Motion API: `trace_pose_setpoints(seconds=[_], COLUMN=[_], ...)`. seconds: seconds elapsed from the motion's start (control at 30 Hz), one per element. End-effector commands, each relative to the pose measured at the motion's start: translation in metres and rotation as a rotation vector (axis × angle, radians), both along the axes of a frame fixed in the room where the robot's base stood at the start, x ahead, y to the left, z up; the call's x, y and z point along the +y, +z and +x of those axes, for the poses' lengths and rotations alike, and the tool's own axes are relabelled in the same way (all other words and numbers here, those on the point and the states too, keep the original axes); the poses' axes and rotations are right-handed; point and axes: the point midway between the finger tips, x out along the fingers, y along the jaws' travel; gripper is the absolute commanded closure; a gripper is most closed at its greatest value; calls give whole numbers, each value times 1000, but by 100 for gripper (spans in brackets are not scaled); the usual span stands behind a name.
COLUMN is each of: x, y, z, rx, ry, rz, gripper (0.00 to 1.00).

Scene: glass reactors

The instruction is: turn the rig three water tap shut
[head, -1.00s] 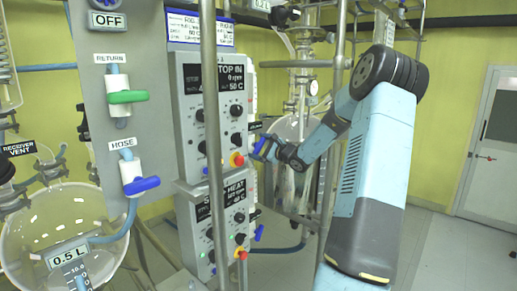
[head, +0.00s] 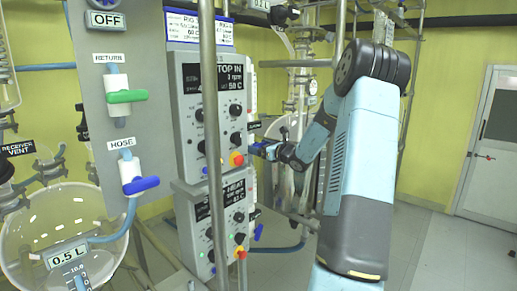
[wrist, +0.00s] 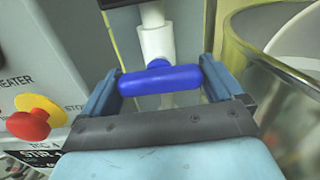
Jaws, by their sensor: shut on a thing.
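The water tap in the wrist view has a blue bar handle (wrist: 160,80) on a white upright valve body (wrist: 156,42). The handle lies crosswise to the body, slightly tilted. My gripper (wrist: 160,70) has one finger at each end of the handle and is shut on it. In the head view my gripper (head: 262,149) is at the right side of the rig's control box, beyond the front pole. The tap itself is mostly hidden there.
A control box (head: 184,120) with knobs and yellow-red buttons stands left of my gripper. A steel pole (head: 210,120) crosses in front. A nearer panel carries a green RETURN tap (head: 127,97) and a blue HOSE tap (head: 141,185). In the wrist view a curved glass rim (wrist: 250,62) is close on the right.

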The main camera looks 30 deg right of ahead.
Motion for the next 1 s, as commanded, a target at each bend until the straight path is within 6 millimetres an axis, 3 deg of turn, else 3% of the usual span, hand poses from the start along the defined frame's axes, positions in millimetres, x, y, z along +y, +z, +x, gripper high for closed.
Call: trace_pose_setpoints(seconds=[0.63, 0.67, 0.7, 1.0], x=[3, 3, 3, 0], y=[0, 0, 0, 0], z=[0, 0, 0, -2], rx=[19, 19, 17, 17], ry=[5, 5, 5, 2], rz=[51, 51, 50, 48], gripper=[36, 5, 1, 0])
